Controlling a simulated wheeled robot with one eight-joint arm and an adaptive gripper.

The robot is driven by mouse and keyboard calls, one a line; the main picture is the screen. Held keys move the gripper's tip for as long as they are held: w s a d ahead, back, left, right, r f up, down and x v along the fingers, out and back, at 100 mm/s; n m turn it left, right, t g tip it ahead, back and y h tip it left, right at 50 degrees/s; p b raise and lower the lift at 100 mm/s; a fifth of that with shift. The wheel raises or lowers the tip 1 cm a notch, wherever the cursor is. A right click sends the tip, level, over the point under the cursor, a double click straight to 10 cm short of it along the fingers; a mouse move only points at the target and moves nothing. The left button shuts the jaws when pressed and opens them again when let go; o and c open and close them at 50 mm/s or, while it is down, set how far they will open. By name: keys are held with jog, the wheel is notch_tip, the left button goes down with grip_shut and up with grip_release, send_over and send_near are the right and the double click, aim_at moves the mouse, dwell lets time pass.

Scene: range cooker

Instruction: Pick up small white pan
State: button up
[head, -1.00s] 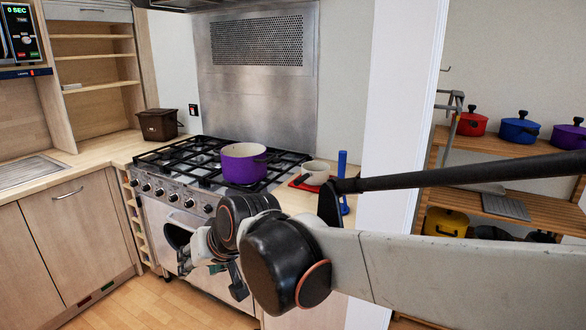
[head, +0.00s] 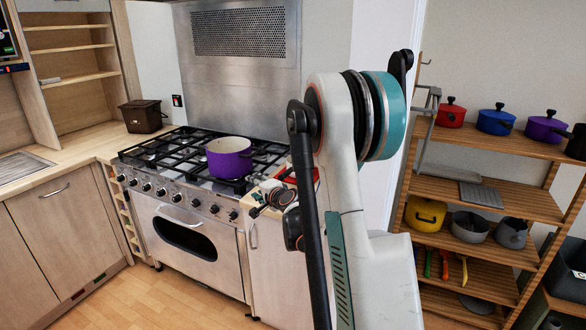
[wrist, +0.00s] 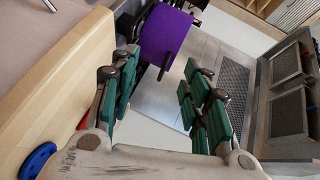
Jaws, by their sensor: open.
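I cannot pick out the small white pan now. In the head view, my arm and wrist cover the spot beside the stove where it stood in the earlier frame. A bit of the red board (head: 304,173) shows there behind my arm, and a red sliver shows in the wrist view. My gripper (wrist: 160,88) is open, with its green-padded fingers wide apart and nothing between them. The purple pot (wrist: 165,38) is beyond the fingers in the wrist view. In the head view that purple pot (head: 229,157) sits on the stove.
The stove (head: 180,160) has black grates and front knobs. A blue round base (wrist: 38,160) lies at lower left in the wrist view. The wooden shelf rack (head: 480,205) with several pots stands at right. Floor is clear before the stove.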

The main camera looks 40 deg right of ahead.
aim_at(285, 177)
jog(key=s+d+f+m+h+p, duration=0.1)
jog(key=s+d+f+m+h, duration=0.15)
jog(key=d, duration=0.35)
jog(key=s+d+f+m+h+p, duration=0.1)
jog(key=s+d+f+m, duration=0.15)
jog(key=d, duration=0.45)
jog(key=b+x, duration=0.1)
jog(key=x, duration=0.7)
jog(key=shift+w+r+b, duration=0.2)
jog(key=shift+b, duration=0.2)
jog(key=shift+r+b+x, duration=0.15)
jog(key=shift+b+x, duration=0.3)
jog(key=shift+x, duration=1.1)
jog(key=shift+r+b+x, duration=0.15)
jog(key=shift+b+x, duration=0.25)
jog(key=shift+x, duration=1.15)
grip_shut()
